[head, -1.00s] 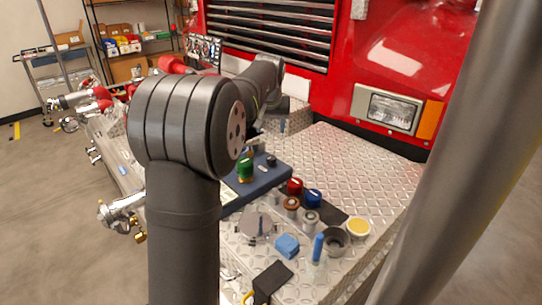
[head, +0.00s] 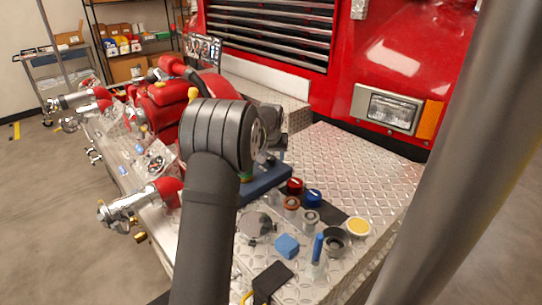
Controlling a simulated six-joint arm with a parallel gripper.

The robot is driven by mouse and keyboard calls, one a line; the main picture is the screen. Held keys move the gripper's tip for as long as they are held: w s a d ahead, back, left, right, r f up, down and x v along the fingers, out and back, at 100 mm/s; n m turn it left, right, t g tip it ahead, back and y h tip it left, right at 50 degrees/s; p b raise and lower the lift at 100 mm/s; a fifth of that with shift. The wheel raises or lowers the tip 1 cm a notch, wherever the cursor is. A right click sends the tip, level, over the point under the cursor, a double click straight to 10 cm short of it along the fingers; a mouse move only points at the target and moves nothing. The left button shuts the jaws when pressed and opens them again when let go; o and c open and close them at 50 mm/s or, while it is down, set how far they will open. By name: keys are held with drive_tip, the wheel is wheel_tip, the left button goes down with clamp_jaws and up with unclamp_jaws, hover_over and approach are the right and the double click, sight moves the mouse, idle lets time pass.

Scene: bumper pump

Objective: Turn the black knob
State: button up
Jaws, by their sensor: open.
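The blue panel (head: 264,183) lies on the diamond-plate deck, and my arm covers much of it from this side. My gripper (head: 271,158) is low over the far part of this panel, partly behind my own arm, and is open. The black knob cannot be made out clearly; a small dark shape by the fingertips may be it. I cannot tell whether the fingers are around it or touching it. Only a sliver of the green knob (head: 246,177) shows beside my arm.
A red knob (head: 295,185) and a blue knob (head: 313,197) stand just right of the panel. A blue block (head: 287,246), a grey cup (head: 334,240) and a yellow-topped round part (head: 358,227) are nearer. The deck (head: 350,165) at the right back is clear. Red pump piping (head: 165,105) stands left.

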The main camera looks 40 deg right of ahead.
drive_tip(key=c, duration=1)
drive_tip(key=shift+n, duration=0.3)
drive_tip(key=n+y, duration=0.1)
drive_tip(key=n, duration=0.1)
drive_tip(key=shift+d+n+t, duration=0.1)
drive_tip(key=shift+n+t, duration=0.3)
drive_tip(key=n+y, duration=0.1)
drive_tip(key=n, duration=0.3)
drive_tip(key=shift+s+d+n+y, duration=0.1)
drive_tip(key=shift+n+y, duration=0.2)
drive_tip(key=shift+y, duration=0.1)
drive_tip(key=n+y, duration=0.1)
drive_tip(key=n, duration=0.2)
drive_tip(key=shift+d+f+n, duration=0.1)
drive_tip(key=shift+n, duration=0.2)
drive_tip(key=n+y, duration=0.1)
drive_tip(key=n, duration=0.3)
drive_tip(key=shift+y, duration=0.4)
drive_tip(key=shift+d, duration=0.1)
